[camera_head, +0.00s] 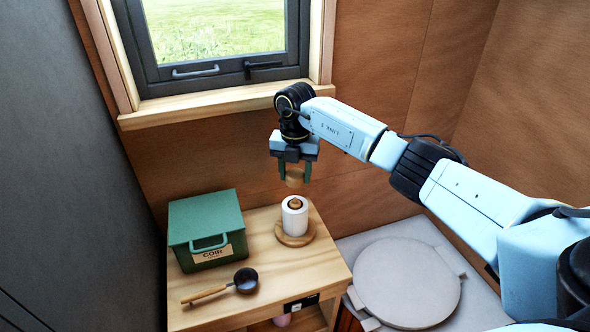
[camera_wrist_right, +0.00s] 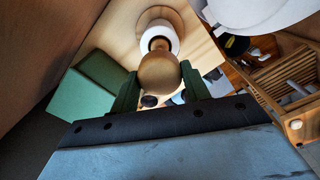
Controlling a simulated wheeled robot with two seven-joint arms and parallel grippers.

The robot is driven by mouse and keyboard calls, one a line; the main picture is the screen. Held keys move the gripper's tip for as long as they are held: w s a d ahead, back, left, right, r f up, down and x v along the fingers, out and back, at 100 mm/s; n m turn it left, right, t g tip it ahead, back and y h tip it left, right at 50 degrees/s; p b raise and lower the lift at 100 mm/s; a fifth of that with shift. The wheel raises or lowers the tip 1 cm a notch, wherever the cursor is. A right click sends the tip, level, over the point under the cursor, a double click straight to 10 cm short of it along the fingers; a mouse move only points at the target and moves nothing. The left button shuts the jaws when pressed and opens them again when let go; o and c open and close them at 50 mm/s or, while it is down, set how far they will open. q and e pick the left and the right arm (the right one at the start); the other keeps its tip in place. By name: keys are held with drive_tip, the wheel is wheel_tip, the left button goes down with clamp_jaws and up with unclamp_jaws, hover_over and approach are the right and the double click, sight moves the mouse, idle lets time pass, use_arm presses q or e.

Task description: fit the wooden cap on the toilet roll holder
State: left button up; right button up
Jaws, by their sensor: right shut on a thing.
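The wooden cap (camera_head: 294,178) is held between the green fingers of my right gripper (camera_head: 295,174), above the toilet roll holder. In the right wrist view the round cap (camera_wrist_right: 159,73) sits between the fingertips of the right gripper (camera_wrist_right: 160,88). The holder has a round wooden base (camera_head: 296,240) on the wooden bench, with a white roll (camera_head: 295,220) upright on it and the wooden post top (camera_head: 295,203) showing in the roll's middle. The cap is apart from the post, with a gap below it. In the wrist view the cap partly hides the roll (camera_wrist_right: 160,33). My left gripper is not in view.
A green COIR box (camera_head: 208,228) stands on the left of the wooden bench (camera_head: 262,282). A dark scoop with a wooden handle (camera_head: 245,281) lies in front. A round grey lid (camera_head: 407,283) is to the right. The window sill (camera_head: 215,105) is behind my right gripper.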

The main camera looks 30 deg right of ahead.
sight(295, 199)
drive_tip(key=shift+f+b, duration=1.2)
drive_tip(key=shift+f, duration=1.1)
drive_tip(key=shift+p, duration=0.55)
drive_tip(key=shift+f+b, duration=0.9)
drive_tip(key=shift+f, duration=0.45)
drive_tip(key=o, duration=1)
drive_tip(key=shift+r, duration=0.1)
wheel_tip(295, 199, up, 13)
drive_tip(key=shift+r, duration=0.1)
